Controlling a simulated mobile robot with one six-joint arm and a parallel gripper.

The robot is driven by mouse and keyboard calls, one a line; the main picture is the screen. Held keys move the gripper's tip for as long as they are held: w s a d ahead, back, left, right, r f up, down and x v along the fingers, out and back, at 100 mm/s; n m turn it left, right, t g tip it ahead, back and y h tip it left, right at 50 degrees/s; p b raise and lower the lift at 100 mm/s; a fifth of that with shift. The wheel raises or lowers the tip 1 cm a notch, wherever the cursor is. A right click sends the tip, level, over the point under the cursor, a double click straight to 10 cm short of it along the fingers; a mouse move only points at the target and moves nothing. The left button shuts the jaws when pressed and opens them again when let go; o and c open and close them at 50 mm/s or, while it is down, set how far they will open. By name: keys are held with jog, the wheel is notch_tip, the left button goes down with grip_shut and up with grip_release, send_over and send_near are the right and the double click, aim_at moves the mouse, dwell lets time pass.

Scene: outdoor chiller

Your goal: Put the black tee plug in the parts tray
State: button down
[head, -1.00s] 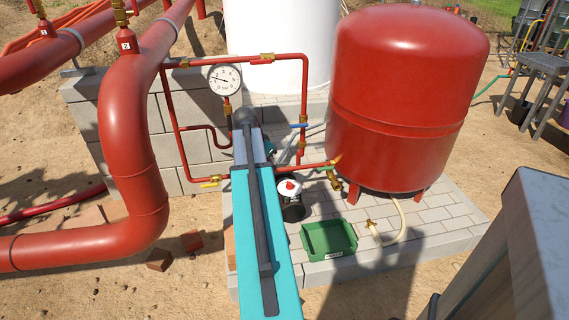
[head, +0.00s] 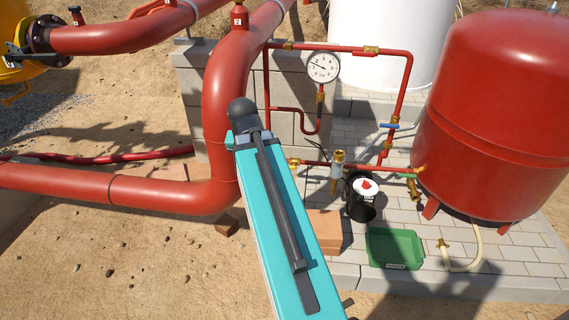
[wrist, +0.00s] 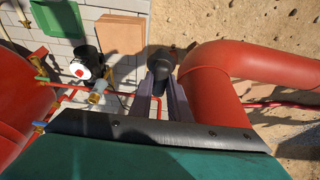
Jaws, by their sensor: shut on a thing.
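My gripper (wrist: 161,84) shows in the wrist view, its two dark fingers closed on the black tee plug (wrist: 162,62). The plug's rounded dark end sticks out past the fingertips, left of the red pipe bend in that view. The parts tray is the green open tray (head: 394,249) with a small label, on the paved slab right of my arm. It also shows at the top left of the wrist view (wrist: 56,20). The gripper is apart from the tray.
A black pot with a white top and red knob (head: 362,197) stands behind the tray. A terracotta block (head: 322,229) lies left of the tray. A brass valve (head: 338,163), a red tank (head: 490,120) and a thick red pipe (head: 215,110) stand nearby.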

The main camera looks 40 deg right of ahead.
jog(key=w+a+r+n+y, duration=0.1)
jog(key=w+a+r+n, duration=0.1)
jog(key=a, duration=0.7)
jog(key=w+a+r+n+t+y, duration=0.1)
jog(key=w+a+n, duration=0.3)
jog(key=a, duration=0.6)
jog(key=w+a+r+n+y, duration=0.1)
jog(key=w+a+r+n, duration=0.2)
jog(key=w+a, duration=0.4)
jog(key=a+n, duration=0.1)
jog(key=a, duration=0.1)
jog(key=shift+a+r, duration=0.15)
jog(key=shift+a, duration=0.2)
